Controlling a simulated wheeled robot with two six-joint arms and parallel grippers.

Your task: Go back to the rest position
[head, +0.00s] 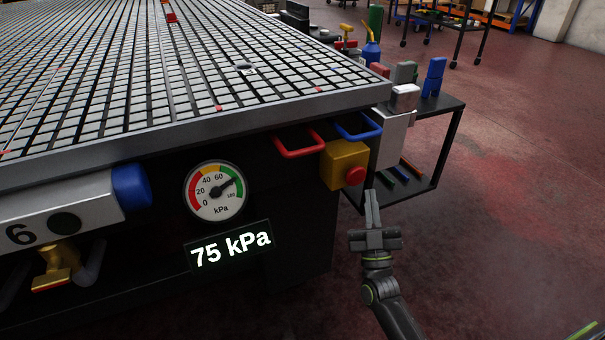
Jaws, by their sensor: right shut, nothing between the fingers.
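My right gripper (372,208) is in the lower right of the head view, in front of the table's right corner. Its fingers are shut with nothing between them and point up. It is just below and to the right of a yellow box with a red button (345,166); I cannot tell whether they touch. My left gripper is not in view.
The vacuum grid table (190,124) fills the upper left. A gauge (216,191) and a "75 kPa" display (231,249) are on its front, with red (299,151) and blue (359,132) handles. A black shelf (440,150) stands right. Red floor (520,190) is clear.

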